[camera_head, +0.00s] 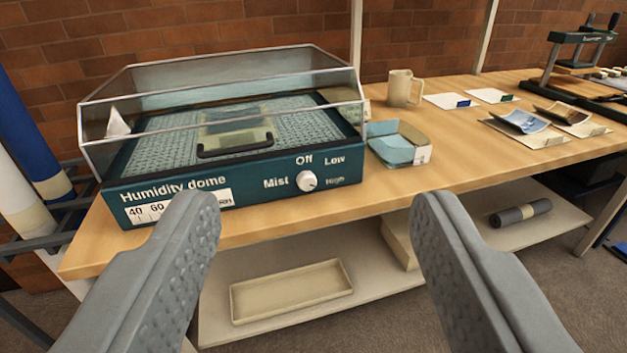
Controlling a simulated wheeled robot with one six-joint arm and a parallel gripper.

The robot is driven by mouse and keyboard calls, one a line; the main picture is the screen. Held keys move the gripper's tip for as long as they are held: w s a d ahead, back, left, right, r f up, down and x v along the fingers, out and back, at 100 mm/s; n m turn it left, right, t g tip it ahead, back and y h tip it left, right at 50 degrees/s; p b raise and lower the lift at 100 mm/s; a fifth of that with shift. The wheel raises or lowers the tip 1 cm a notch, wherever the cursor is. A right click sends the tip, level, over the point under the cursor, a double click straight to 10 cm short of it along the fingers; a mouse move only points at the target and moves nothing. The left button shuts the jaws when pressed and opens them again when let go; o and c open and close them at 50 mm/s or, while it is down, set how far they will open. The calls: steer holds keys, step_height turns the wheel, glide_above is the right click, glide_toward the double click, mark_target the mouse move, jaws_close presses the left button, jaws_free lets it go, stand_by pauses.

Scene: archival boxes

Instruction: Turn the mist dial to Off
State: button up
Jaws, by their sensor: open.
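The humidity dome (240,200) is a teal box with a clear lid, standing on the wooden bench. Its white mist dial (306,181) is on the right of the front panel. Mist is printed to its left, Off above, Low at upper right and High at right. A small dark mark on the knob seems to face right, towards High, but it is too small to be sure. My gripper (318,208) is open and empty, its fingers wide apart in front of the panel. The dial shows between them, not touched.
A small blue-lined box (397,145) sits right of the dome, with a mug (403,88) behind it. Cards and photos lie farther right. The bench front edge runs below the dome. A tray (290,292) lies on the lower shelf. Rolls (28,135) stand at left.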

steer(key=w+d+f+m, duration=0.2)
steer(key=w+f, duration=0.3)
steer(key=w, duration=0.4)
steer(key=m+y, duration=0.2)
steer(key=y, duration=0.3)
glide_toward(309, 184)
steer(key=x, duration=0.8)
steer(key=shift+w+a, duration=0.1)
steer(key=shift+w, duration=0.1)
steer(key=c, duration=1)
